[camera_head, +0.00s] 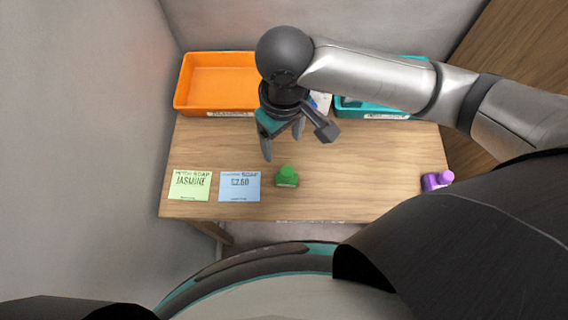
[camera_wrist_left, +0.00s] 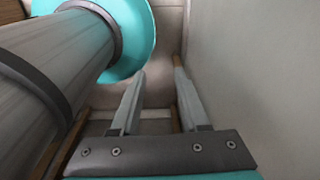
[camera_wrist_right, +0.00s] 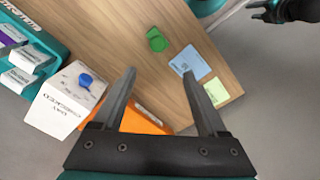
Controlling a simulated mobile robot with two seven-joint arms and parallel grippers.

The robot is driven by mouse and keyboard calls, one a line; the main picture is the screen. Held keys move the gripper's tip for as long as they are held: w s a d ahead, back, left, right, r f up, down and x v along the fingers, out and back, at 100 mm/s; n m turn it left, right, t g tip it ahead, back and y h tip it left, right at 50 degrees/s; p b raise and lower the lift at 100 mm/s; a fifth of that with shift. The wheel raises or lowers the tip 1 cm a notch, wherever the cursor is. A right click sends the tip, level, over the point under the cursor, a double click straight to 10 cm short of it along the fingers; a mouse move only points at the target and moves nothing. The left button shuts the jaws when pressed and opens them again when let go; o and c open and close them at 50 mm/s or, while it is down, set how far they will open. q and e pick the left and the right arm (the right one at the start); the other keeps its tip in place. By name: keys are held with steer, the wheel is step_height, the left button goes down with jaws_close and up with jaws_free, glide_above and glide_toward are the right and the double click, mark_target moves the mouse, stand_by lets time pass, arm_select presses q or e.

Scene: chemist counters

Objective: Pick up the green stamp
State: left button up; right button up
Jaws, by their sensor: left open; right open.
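The green stamp (camera_head: 287,176) stands on the wooden table near its front edge, right of the blue card. It also shows in the right wrist view (camera_wrist_right: 156,40), beyond the fingertips. My right gripper (camera_head: 283,148) is open and empty, above the table and behind the stamp, apart from it. Its two fingers show spread in the right wrist view (camera_wrist_right: 160,72). My left gripper (camera_wrist_left: 158,72) is open and empty in the left wrist view, low beside a wall, with no stamp in sight there.
A green card (camera_head: 190,185) and a blue card (camera_head: 239,186) lie left of the stamp. A purple stamp-like object (camera_head: 437,180) stands at the right. An orange tray (camera_head: 215,84) and a teal tray (camera_head: 372,113) are at the back. A white box (camera_wrist_right: 66,99) stands between them.

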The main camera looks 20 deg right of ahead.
steer(key=b, duration=0.2)
glide_above(287, 171)
steer(key=f, duration=0.8)
steer(key=shift+w+a+f, duration=0.2)
steer(key=shift+f, duration=0.1)
steer(key=f, duration=0.4)
steer(key=f+b, duration=0.1)
steer(key=f, duration=0.1)
steer(key=shift+s+d+f, duration=0.2)
steer(key=shift+d+f, duration=0.05)
arm_select(q)
steer(key=f, duration=0.3)
steer(key=shift+s+f, duration=0.1)
steer(key=shift+s, duration=0.2)
arm_select(e)
steer(key=shift+c, duration=0.3)
jaws_close()
